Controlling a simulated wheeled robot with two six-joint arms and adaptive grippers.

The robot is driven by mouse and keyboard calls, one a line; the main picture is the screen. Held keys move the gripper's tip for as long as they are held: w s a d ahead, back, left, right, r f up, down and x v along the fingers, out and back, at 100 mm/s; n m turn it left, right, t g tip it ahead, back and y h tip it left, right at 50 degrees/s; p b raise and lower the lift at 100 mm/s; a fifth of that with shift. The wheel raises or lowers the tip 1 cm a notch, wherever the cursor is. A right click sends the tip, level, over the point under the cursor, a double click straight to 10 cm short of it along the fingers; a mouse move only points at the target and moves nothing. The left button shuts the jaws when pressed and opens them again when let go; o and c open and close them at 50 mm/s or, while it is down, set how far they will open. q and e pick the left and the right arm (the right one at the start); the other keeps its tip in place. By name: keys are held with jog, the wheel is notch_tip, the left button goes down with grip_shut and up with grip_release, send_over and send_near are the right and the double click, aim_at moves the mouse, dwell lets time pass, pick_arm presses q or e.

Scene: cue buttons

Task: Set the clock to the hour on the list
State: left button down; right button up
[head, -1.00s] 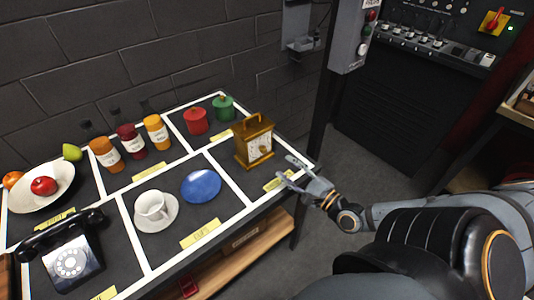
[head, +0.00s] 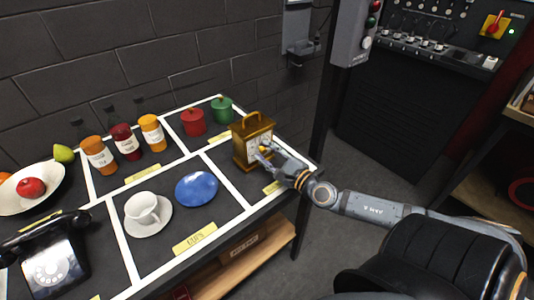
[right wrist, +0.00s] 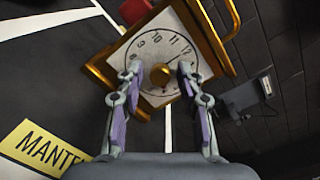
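The clock (head: 240,150) is a gold-framed carriage clock with a top handle, upright at the table's right end. Its pale numbered face (right wrist: 150,48) shows in the right wrist view, with 8 to 12 readable and a gold knob (right wrist: 160,76) at the centre. A dark hand seems to point near 12, but the lower face is partly hidden. My right gripper (head: 262,153) is at the face. In the right wrist view its fingers (right wrist: 161,72) are apart, one each side of the knob; contact is unclear. My left gripper is out of view. I see no list.
A yellow label (right wrist: 40,150) reading "MANTE..." lies before the clock. Red (head: 193,123) and green (head: 222,110) canisters stand behind it. A blue plate (head: 197,189), cup (head: 142,208), jars, telephone (head: 55,262) and fruit bowl (head: 35,200) fill other compartments. A dark post (head: 325,120) rises right of the table.

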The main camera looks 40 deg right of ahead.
grip_shut()
